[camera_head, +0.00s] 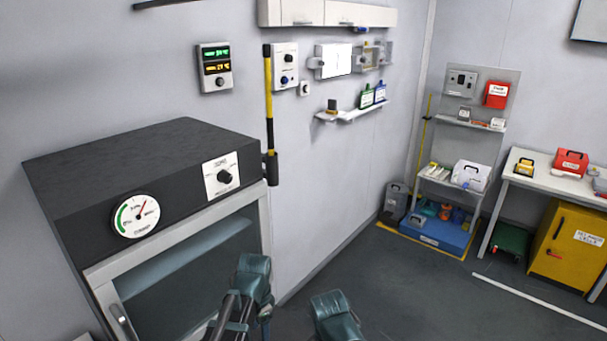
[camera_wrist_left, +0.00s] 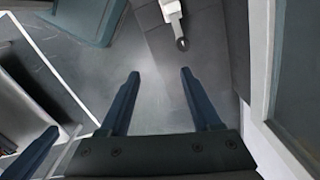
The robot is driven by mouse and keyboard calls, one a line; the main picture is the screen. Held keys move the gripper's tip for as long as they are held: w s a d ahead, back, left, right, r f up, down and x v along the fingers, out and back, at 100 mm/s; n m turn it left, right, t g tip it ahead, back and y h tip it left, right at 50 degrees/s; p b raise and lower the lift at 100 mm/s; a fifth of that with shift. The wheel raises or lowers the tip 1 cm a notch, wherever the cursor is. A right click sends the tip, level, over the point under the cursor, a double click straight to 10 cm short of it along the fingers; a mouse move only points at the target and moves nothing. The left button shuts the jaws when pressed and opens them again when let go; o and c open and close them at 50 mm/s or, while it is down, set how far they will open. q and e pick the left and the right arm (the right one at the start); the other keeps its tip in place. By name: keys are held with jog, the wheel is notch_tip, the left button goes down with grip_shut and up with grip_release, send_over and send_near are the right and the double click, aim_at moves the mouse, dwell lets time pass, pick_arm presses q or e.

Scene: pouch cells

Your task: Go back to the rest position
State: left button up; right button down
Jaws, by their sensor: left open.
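In the left wrist view my left gripper (camera_wrist_left: 158,76) is open, its two dark blue fingers apart with nothing between them. Grey floor shows beyond and between the fingertips. In the head view, teal and dark parts of my arms show at the bottom edge, in front of the dark-topped cabinet and the floor. I cannot make out gripper fingers there.
The dark-topped cabinet (camera_head: 150,165) with a gauge (camera_head: 135,216) and glass front stands close at left. A wall shelf (camera_head: 352,113) holds bottles. A blue platform (camera_head: 437,233), yellow cabinet (camera_head: 570,247) and white table (camera_head: 553,180) stand at the far right. Floor between is clear.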

pick_arm(q)
jog(key=s+d+f+n+b, duration=0.1)
jog(key=s+d+n, duration=0.5)
jog(key=s, duration=0.4)
jog(key=shift+s+d+f+n+y, duration=0.2)
jog(key=shift+s+d+n+y, duration=0.2)
jog(key=shift+d, duration=0.15)
